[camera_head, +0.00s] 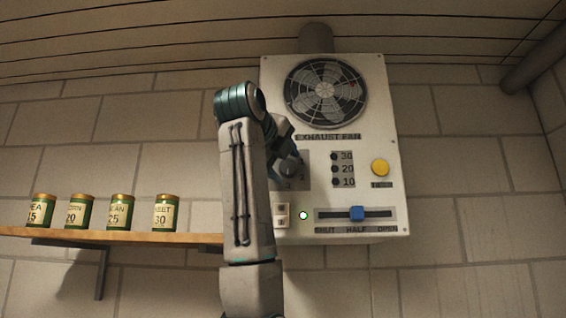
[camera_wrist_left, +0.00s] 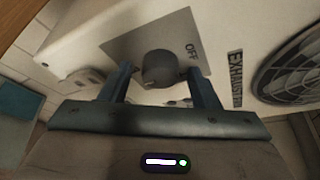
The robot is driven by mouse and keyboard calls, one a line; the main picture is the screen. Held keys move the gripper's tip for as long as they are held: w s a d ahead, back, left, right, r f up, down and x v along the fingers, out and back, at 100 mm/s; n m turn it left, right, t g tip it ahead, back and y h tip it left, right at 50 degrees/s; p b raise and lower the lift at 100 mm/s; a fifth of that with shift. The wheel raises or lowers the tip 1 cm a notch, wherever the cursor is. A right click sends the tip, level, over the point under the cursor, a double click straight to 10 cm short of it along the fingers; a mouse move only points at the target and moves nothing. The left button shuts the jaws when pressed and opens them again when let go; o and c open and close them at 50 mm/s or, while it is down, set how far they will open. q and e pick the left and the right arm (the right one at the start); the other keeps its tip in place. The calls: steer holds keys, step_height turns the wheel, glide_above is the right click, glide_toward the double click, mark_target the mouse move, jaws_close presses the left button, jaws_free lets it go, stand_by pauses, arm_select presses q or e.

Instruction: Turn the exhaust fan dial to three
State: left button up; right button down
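The exhaust fan dial, a dark round knob (camera_head: 292,168) on a grey plate, is partly hidden behind my left arm in the head view. The figures 2 and 3 show beside it, but its pointer is not clear. In the left wrist view the dial (camera_wrist_left: 159,69) sits between the two fingers, with OFF printed to its right. My left gripper (camera_wrist_left: 160,76) is open around the dial, with a gap on each side. In the head view the left gripper (camera_head: 287,150) is at the dial, mostly hidden by its wrist. My right gripper is not in view.
A wooden shelf (camera_head: 120,236) with several green tins is at left.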

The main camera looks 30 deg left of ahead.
arm_select(q)
steer(key=shift+s+d+b, duration=0.1)
steer(key=shift+s+b, duration=0.2)
steer(key=shift+s, duration=0.1)
steer(key=b+v, duration=0.5)
steer(key=v, duration=0.4)
steer(key=shift+s+r, duration=0.15)
steer(key=shift+s, duration=0.25)
steer(key=shift+d, duration=0.1)
